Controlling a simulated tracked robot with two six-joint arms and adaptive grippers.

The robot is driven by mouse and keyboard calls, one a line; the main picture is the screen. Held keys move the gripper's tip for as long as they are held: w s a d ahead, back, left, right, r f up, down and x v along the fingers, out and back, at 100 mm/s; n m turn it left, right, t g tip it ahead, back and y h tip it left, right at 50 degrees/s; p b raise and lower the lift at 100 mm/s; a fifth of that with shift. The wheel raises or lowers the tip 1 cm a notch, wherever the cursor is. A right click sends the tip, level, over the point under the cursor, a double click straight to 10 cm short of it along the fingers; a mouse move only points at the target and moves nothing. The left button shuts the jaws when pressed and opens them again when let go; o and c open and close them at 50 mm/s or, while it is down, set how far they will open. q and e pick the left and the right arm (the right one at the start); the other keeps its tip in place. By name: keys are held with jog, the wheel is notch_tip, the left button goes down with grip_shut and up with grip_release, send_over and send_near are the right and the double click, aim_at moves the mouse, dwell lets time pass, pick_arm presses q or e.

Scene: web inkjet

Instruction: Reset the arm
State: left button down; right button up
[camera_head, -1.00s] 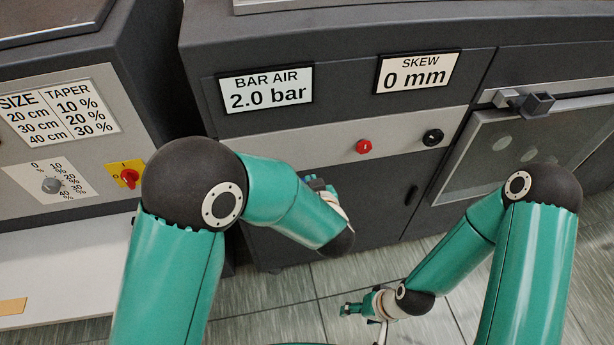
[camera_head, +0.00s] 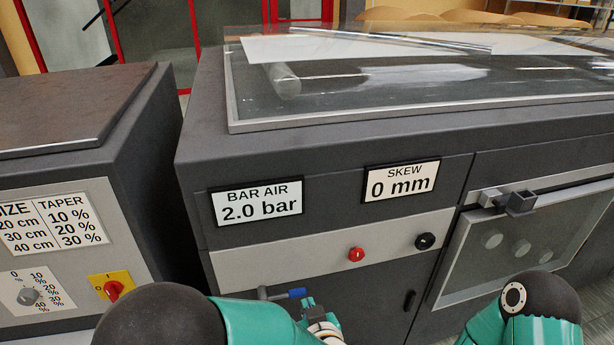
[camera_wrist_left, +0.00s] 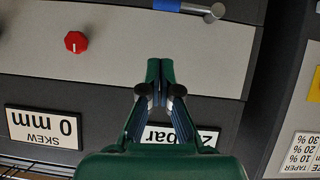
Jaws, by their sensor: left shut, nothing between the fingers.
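My left gripper (camera_head: 309,303) shows at the bottom of the head view, in front of the machine's dark lower front and close by a lever with a blue handle (camera_head: 297,293). In the left wrist view my left gripper (camera_wrist_left: 160,68) is shut with nothing in it. It shows there before the grey control strip (camera_wrist_left: 110,45), with the blue handle (camera_wrist_left: 166,4) at the top edge. I cannot tell the gap to the lever. My right arm shows only in part at the lower right; its gripper is out of view.
The machine's front carries a "BAR AIR 2.0 bar" sign (camera_head: 256,203), a "SKEW 0 mm" sign (camera_head: 401,181), a red knob (camera_head: 356,254) and a black knob (camera_head: 424,241). A glazed hatch (camera_head: 525,245) is at right. A cabinet with a yellow-backed red switch (camera_head: 113,289) stands left.

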pick_arm(q)
jog(key=s+a+f+n+g+y, duration=0.1)
jog(key=a+f+g, duration=0.1)
jog(key=a+f, duration=0.7)
jog(key=a+f+n+g+y, duration=0.1)
jog(key=a+f+g, duration=0.2)
jog(key=a+f, duration=0.65)
jog(key=s+f+m+g+h, duration=0.25)
jog(key=s+f+h, duration=0.3)
jog(key=s, duration=0.55)
jog(key=s+d+m+g+h, duration=0.1)
jog(key=s+d+g+h, duration=0.1)
jog(key=s+d, duration=0.3)
jog(key=shift+s+f+g+h, duration=0.3)
jog(key=shift+s+g, duration=0.55)
jog(key=shift+s, duration=0.35)
jog(key=shift+d, duration=0.1)
